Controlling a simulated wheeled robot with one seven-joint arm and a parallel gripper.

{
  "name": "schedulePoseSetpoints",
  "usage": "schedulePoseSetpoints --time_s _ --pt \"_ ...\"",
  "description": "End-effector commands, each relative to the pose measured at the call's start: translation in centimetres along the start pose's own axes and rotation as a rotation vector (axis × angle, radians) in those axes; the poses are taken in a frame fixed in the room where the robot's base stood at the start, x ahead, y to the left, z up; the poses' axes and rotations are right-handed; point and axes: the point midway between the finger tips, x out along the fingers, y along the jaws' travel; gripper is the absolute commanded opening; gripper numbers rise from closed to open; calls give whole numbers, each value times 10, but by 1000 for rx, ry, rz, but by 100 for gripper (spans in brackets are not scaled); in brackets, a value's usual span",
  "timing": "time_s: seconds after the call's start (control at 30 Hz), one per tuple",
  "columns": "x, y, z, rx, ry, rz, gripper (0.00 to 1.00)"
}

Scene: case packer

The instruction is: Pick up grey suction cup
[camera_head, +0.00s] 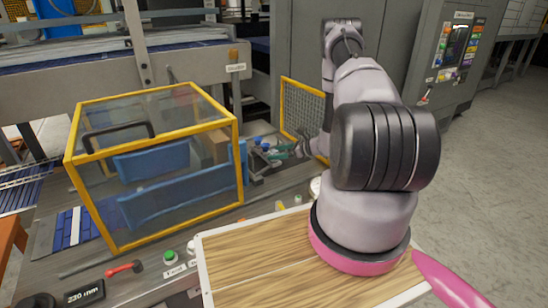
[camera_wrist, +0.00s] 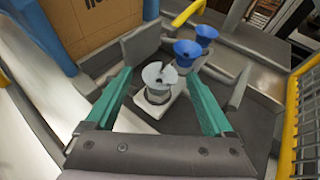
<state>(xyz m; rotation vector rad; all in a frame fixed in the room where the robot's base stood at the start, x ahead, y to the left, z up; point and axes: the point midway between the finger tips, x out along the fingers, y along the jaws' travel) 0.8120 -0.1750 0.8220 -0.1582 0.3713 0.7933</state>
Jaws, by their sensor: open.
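The grey suction cup (camera_wrist: 160,82) is in the middle of the wrist view, a pale flared cup on a small white base. My gripper (camera_wrist: 166,96) is open, with one green finger on each side of the cup and a gap to both. I cannot tell how far the fingertips reach down beside it. In the head view my gripper (camera_head: 280,153) is small beside the yellow-framed guard, and the grey cup cannot be made out there. Two blue suction cups (camera_wrist: 187,50) (camera_wrist: 206,34) stand in a line beyond the grey one.
Grey upright plates (camera_wrist: 141,44) flank the cups. A cardboard box (camera_wrist: 90,22) and blue panel stand at upper left. A yellow mesh guard (camera_head: 304,110) is close on the right. The yellow-framed clear enclosure (camera_head: 238,160) stands left of my arm. A wooden board (camera_head: 265,262) lies in front.

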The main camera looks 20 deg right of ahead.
Motion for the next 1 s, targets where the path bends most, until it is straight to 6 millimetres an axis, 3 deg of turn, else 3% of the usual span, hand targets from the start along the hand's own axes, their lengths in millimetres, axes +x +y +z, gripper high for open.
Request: schedulePoseSetpoints --time_s 0.1,0.13,0.33,0.73,1.0 --pt "0 0 0 0 0 0 87" --pt "0 0 0 0 0 0 79" --pt "-1 0 0 0 0 0 3" --pt "-4 -1 8 -1 -1 -1 0" --pt "-22 -1 53 -2 -1 -2 0"
